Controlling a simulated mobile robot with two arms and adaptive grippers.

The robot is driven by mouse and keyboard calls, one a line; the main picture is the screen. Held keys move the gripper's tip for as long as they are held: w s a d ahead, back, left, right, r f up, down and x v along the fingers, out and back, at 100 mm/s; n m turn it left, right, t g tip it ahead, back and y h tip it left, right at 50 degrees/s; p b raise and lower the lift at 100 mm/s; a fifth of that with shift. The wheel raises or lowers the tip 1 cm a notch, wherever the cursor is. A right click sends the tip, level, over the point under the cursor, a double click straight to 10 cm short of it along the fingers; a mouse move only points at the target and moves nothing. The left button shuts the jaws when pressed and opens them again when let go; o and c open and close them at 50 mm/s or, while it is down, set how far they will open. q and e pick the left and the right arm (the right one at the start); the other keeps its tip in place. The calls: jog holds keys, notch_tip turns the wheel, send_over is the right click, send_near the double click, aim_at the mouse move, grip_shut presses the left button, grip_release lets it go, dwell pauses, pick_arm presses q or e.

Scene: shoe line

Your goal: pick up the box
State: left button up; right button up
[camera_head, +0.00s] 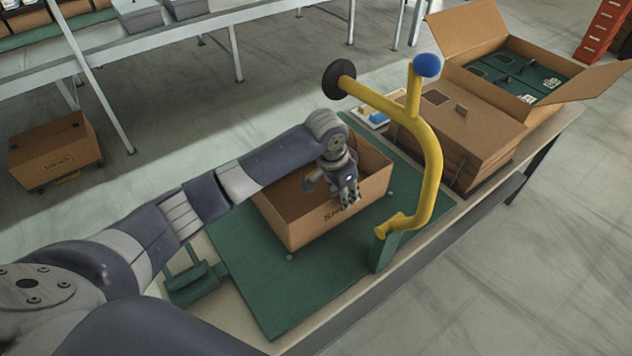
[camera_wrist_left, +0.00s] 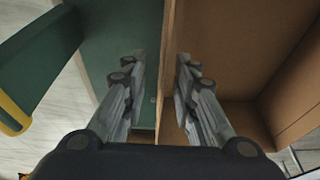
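The open brown cardboard box (camera_head: 300,226) stands on the green mat (camera_head: 285,290) of the workbench, with dark lettering on its front side. My left gripper (camera_head: 347,190) is at the near wall of the box, toward its right end. In the left wrist view the fingers of my left gripper (camera_wrist_left: 160,70) are apart and straddle the box wall (camera_wrist_left: 168,60). One finger is over the mat outside, the other is inside the box. A gap shows beside the wall, so I see no grip on it. My right gripper is not in view.
A yellow curved post (camera_head: 434,165) with a blue knob and black disc rises close to the right of the box. A closed carton (camera_head: 465,135) and an open carton (camera_head: 530,75) stand farther right. Another carton (camera_head: 55,150) is on the floor beneath a rack (camera_head: 100,50).

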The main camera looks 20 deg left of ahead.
pick_arm(q)
jog(key=x, duration=0.4)
jog(key=shift+w+p, duration=0.25)
jog(key=shift+p, duration=0.1)
jog(key=shift+w+f, duration=0.1)
jog(key=shift+f, duration=0.3)
jog(key=c, duration=0.4)
grip_shut()
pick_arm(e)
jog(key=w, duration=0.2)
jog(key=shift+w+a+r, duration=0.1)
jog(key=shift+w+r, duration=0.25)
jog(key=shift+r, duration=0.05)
